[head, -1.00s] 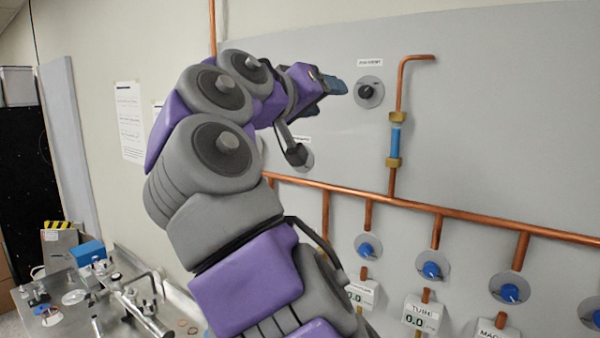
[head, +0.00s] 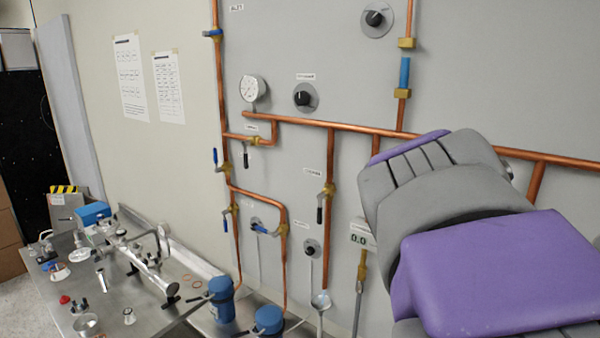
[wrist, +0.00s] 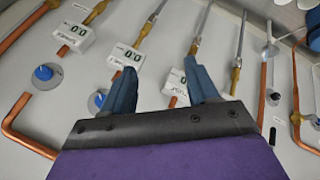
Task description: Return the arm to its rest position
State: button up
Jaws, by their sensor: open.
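My gripper (wrist: 160,92) shows in the wrist view with its two blue fingers spread apart and nothing between them. It faces the grey panel (wrist: 150,45), where small white readout boxes showing 0.0 lie beyond the fingers. In the head view my purple and grey arm covers the lower right, and the gripper itself is out of sight there. The arm hides part of the panel's right side.
Copper pipes (head: 345,127) with valves and black knobs (head: 303,98) run across the wall panel. A metal bench (head: 190,290) with vacuum parts and blue pumps (head: 222,300) stands at the lower left. Paper sheets (head: 130,78) hang on the wall.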

jog(key=s+a+f+g+y+b, duration=0.2)
jog(key=s+a+f+y, duration=0.1)
jog(key=s+f, duration=0.9)
jog(key=s+a+f+n+g+y+b, duration=0.1)
jog(key=s+a+f, duration=0.5)
jog(key=s+f, duration=0.6)
notch_tip(320, 180, down, 3)
jog(key=shift+a+f+g+y+b, duration=0.15)
jog(key=shift+a+g+y+b, duration=0.15)
jog(key=shift+g+y+b, duration=0.7)
